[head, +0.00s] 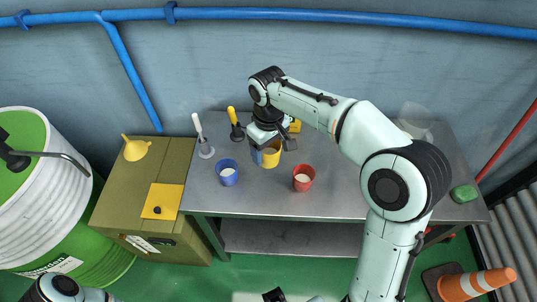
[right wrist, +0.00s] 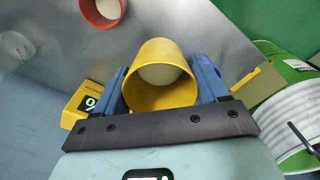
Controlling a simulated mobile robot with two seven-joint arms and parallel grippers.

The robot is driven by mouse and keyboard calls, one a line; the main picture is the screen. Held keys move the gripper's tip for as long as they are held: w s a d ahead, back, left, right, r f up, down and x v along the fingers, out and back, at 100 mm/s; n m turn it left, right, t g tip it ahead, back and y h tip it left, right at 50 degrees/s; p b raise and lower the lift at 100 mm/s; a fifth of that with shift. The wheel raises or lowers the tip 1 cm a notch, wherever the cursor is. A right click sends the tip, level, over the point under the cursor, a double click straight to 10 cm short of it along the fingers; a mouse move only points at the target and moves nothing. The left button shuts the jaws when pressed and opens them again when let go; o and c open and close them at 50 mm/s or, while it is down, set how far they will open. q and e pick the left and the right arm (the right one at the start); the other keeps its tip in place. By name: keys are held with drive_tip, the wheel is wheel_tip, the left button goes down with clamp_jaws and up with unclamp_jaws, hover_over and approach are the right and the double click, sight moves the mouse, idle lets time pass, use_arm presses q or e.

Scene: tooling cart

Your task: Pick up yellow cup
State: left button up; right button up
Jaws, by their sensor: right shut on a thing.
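The yellow cup (head: 272,158) is at the middle of the grey bench in the head view, partly hidden by my right gripper (head: 265,150). In the right wrist view the yellow cup (right wrist: 160,97) sits between the two blue fingers of my right gripper (right wrist: 162,82), which are shut on its sides. Its mouth faces the camera and something pale shows inside. I cannot tell whether its base touches the bench.
On the bench (head: 340,200), a blue cup (head: 228,175) stands left of the yellow cup and a red cup (head: 303,180) stands right. Two upright-handled brushes (head: 204,145) (head: 236,130) and a yellow box (head: 295,126) are behind. A green item (head: 464,193) lies far right.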

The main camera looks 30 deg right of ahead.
use_arm(q)
drive_tip(key=shift+w+r+p, duration=0.3)
drive_tip(key=shift+r+p, duration=0.15)
drive_tip(key=shift+r, duration=0.15)
use_arm(e)
drive_tip(key=shift+r, duration=2.9)
use_arm(q)
drive_tip(key=shift+s, duration=0.1)
